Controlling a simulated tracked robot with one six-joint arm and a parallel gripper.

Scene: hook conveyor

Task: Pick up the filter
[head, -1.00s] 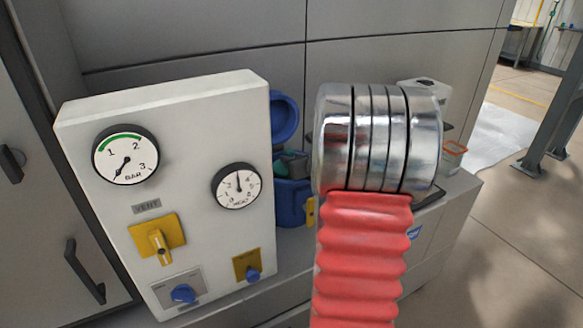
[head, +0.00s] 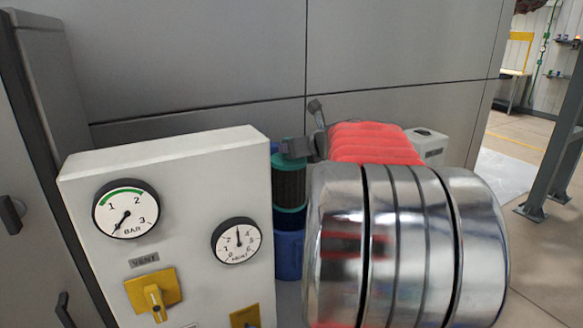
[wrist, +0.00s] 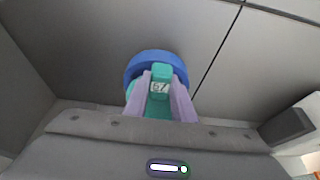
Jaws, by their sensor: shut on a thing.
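The filter (head: 290,186) has a dark mesh body with teal ends. It stands upright in the gap between the gauge panel and my arm. My gripper (head: 298,147) is shut on its teal top grip, which carries a white number label and shows between the lilac fingers in the wrist view (wrist: 160,89). The blue housing (head: 288,262) is directly below the filter. Most of the filter is above the housing; I cannot tell whether its lower end is fully clear. A round blue part, apparently the open lid (wrist: 160,57), is behind the filter in the wrist view.
The white panel (head: 180,190) with two gauges and a yellow vent valve (head: 152,290) stands close on the left. A grey wall (head: 200,60) is close behind. A white box (head: 429,145) stands to the right, partly hidden by my arm.

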